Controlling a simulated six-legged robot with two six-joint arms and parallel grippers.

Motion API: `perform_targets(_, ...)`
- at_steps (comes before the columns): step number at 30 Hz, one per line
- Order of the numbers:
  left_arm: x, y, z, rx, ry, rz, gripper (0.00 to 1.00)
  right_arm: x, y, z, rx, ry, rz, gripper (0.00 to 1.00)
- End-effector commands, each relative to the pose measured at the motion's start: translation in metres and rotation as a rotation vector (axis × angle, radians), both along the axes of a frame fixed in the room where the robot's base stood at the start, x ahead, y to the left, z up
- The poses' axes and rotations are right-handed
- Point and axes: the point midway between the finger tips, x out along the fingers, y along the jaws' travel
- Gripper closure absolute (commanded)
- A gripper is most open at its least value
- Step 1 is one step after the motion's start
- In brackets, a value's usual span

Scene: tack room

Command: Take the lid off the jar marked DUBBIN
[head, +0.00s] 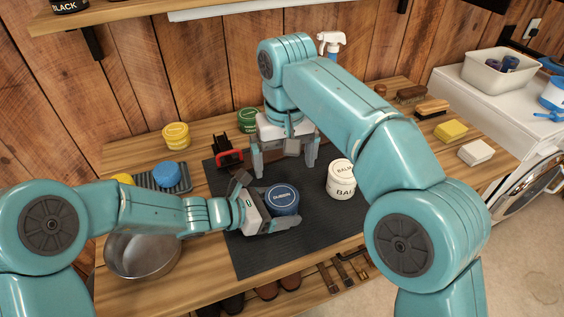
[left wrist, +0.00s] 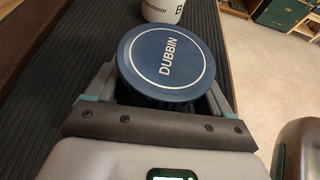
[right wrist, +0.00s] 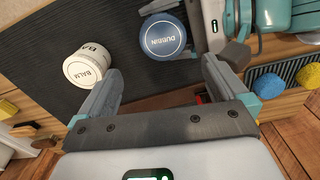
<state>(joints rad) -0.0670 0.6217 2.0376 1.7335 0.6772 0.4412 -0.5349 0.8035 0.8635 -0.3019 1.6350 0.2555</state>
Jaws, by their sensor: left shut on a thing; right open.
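The blue jar marked DUBBIN (head: 283,195) stands upright on the dark mat (head: 310,232), its blue lid on. My left gripper (head: 270,208) is shut around the jar's sides below the lid; the lid fills the middle of the left wrist view (left wrist: 168,60). My right gripper (head: 284,160) is open and empty, behind the jar. In the right wrist view the jar (right wrist: 163,37) appears beyond the gap between its open fingers, apart from them. The lower side of the jar is mostly hidden by the left gripper.
A white BALM jar (head: 341,180) stands on the mat right of the DUBBIN jar. A red and black object (head: 228,152) is behind the left gripper. A metal bowl (head: 142,258), yellow tin (head: 177,136) and green tin (head: 248,120) are leftward. Brushes and sponges lie at right.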

Motion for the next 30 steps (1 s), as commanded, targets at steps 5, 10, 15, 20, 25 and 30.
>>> perform_targets(5, 0.000, 0.000, -0.001, 0.002, 0.001, 0.001, 1.00, -0.003, 0.002, -0.003, 0.003, 0.011, -0.454, 0.00)
perform_targets(10, 0.000, 0.000, -0.001, 0.002, 0.001, 0.001, 1.00, -0.004, 0.004, -0.005, 0.004, 0.018, -0.811, 0.00)
perform_targets(15, 0.000, 0.000, -0.001, 0.002, 0.001, 0.001, 1.00, -0.005, 0.005, -0.006, 0.003, 0.021, -1.012, 0.00)
perform_targets(20, 0.000, 0.000, -0.001, 0.002, 0.001, 0.001, 1.00, -0.006, 0.005, -0.014, -0.001, 0.023, -1.068, 0.00)
perform_targets(25, 0.000, 0.000, -0.001, 0.002, 0.001, 0.001, 1.00, -0.006, 0.004, -0.041, -0.003, 0.024, -1.070, 0.00)
perform_targets(30, 0.000, 0.000, -0.001, 0.002, 0.001, 0.001, 1.00, -0.006, 0.004, -0.068, -0.001, 0.022, -1.068, 0.00)
